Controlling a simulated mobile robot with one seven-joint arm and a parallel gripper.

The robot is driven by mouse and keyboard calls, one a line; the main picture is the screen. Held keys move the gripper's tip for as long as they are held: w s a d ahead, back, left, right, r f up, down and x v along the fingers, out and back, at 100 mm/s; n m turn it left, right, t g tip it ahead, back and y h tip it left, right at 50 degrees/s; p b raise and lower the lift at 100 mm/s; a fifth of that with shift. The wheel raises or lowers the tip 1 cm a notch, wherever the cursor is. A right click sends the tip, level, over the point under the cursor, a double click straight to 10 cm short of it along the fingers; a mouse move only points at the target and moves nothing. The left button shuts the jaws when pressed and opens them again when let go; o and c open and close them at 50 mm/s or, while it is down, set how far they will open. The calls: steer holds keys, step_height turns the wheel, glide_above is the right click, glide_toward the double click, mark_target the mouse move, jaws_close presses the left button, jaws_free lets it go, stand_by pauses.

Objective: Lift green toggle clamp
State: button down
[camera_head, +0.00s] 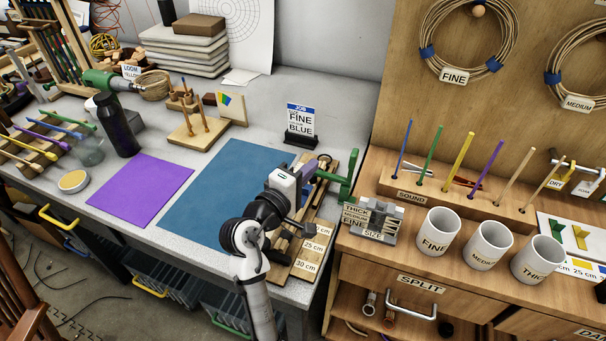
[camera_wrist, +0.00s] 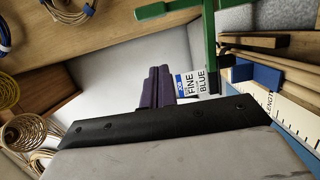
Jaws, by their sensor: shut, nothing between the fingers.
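The green toggle clamp (camera_head: 346,181) stands at the right end of the bench, by the wooden length board, in the head view. Part of its green frame also shows at the top of the wrist view (camera_wrist: 209,40).
The length board (camera_head: 309,251) with cane strips lies under my arm. A FINE/BLUE job card (camera_head: 300,122) stands behind. A blue mat (camera_head: 220,190) and a purple mat (camera_head: 140,190) lie clear to the left. A wooden cabinet with mugs (camera_head: 437,231) stands to the right.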

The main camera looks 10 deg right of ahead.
steer(key=w+d, duration=0.1)
steer(key=d, duration=0.6)
steer(key=shift+w, duration=0.15)
steer(key=shift+w+d, duration=0.1)
steer(key=shift+d, duration=0.05)
